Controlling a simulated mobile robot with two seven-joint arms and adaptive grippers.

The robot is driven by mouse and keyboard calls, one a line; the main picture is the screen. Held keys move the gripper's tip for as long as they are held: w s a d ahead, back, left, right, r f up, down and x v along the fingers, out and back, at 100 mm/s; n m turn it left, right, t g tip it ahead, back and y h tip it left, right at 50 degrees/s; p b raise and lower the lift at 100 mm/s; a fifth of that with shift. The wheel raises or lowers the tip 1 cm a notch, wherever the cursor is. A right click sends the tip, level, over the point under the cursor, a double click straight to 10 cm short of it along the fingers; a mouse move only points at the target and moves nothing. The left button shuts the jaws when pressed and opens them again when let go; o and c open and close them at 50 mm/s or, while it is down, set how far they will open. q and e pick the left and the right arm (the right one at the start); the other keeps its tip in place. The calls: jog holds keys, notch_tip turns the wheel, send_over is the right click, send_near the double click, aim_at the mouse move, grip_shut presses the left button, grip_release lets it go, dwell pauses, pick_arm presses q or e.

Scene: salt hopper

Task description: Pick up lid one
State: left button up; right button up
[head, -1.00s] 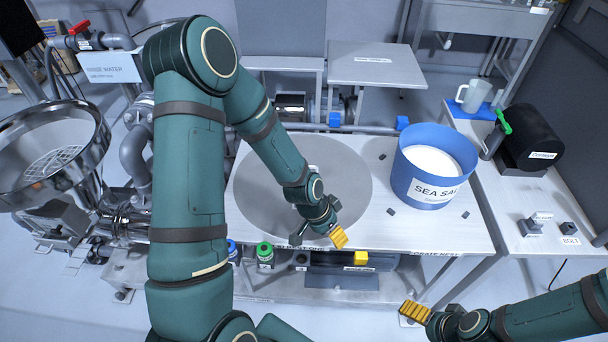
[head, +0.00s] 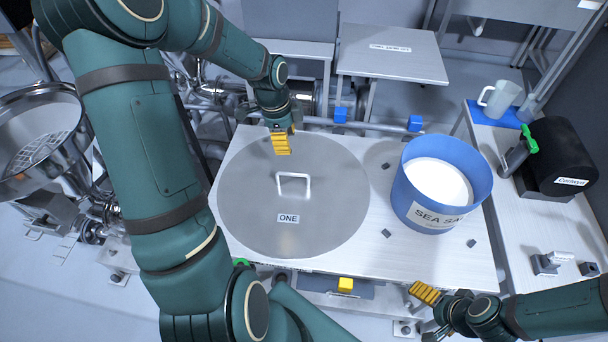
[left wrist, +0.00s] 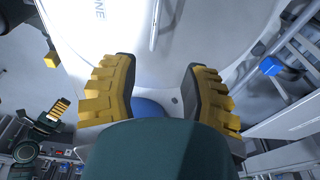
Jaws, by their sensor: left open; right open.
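Lid one (head: 250,205) is a large round grey metal disc lying flat on the light table, with an upright loop handle (head: 293,177) at its middle and a label reading ONE. My left gripper (head: 282,150) is above the lid's back edge, behind the handle and apart from it. In the left wrist view its yellow-padded fingers (left wrist: 160,95) are spread with nothing between them; the lid (left wrist: 125,30) and part of the handle (left wrist: 154,25) show beyond. My right gripper (head: 432,299) is open and empty off the table's front right edge.
A blue tub of white salt (head: 420,215) labelled SEA SALT stands right of the lid. A metal funnel (head: 85,110) is at the far left. A jug (head: 500,98) and a black canister (head: 560,150) stand on the right side table. Blue blocks (head: 340,115) line the back edge.

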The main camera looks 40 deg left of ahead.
aim_at(292, 173)
pick_arm(q)
jog(key=f, duration=0.2)
jog(key=f+b, duration=0.1)
jog(key=f, duration=0.2)
jog(key=d+f, duration=0.1)
jog(key=f, duration=0.2)
jog(key=shift+d+f, duration=0.1)
jog(key=shift+f, duration=0.1)
jog(key=f, duration=0.1)
jog(key=f+b, duration=0.1)
jog(key=f, duration=0.3)
jog(key=shift+d+b, duration=0.3)
jog(key=shift+b, duration=0.05)
grip_shut()
pick_arm(e)
jog(key=shift+s+f, duration=0.3)
jog(key=shift+f, duration=0.35)
jog(key=shift+s+f, duration=0.3)
jog(key=shift+f, duration=0.3)
